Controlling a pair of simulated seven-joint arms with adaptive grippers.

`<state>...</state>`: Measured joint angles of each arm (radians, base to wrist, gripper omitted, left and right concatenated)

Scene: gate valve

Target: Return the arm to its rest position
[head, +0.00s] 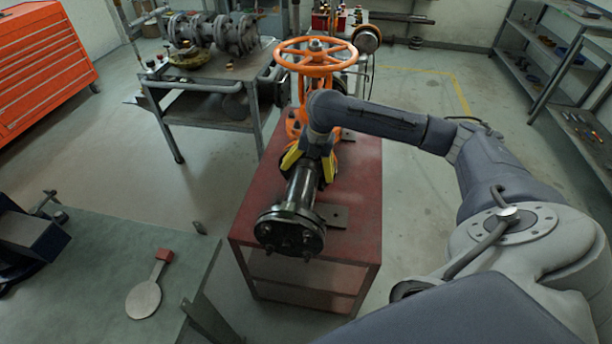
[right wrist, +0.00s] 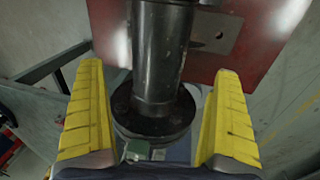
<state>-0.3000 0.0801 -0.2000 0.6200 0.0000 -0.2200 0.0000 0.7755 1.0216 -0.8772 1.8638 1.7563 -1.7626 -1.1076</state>
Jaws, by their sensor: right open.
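My right arm reaches in from the right of the head view, and its gripper (head: 310,165) is over the near pipe of the gate valve. The yellow fingers are spread on either side of the dark pipe (head: 300,188). In the right wrist view the open right gripper (right wrist: 158,120) has the pipe (right wrist: 160,50) and its round end flange (right wrist: 153,115) between the fingers, with gaps on both sides. My left gripper does not show.
The valve rests on a red stand (head: 358,200). A green-grey table (head: 90,300) at lower left holds a round paddle with a red end (head: 145,298). A metal workbench (head: 205,90) stands behind left, an orange tool cabinet (head: 45,65) far left, and shelves (head: 560,65) at right.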

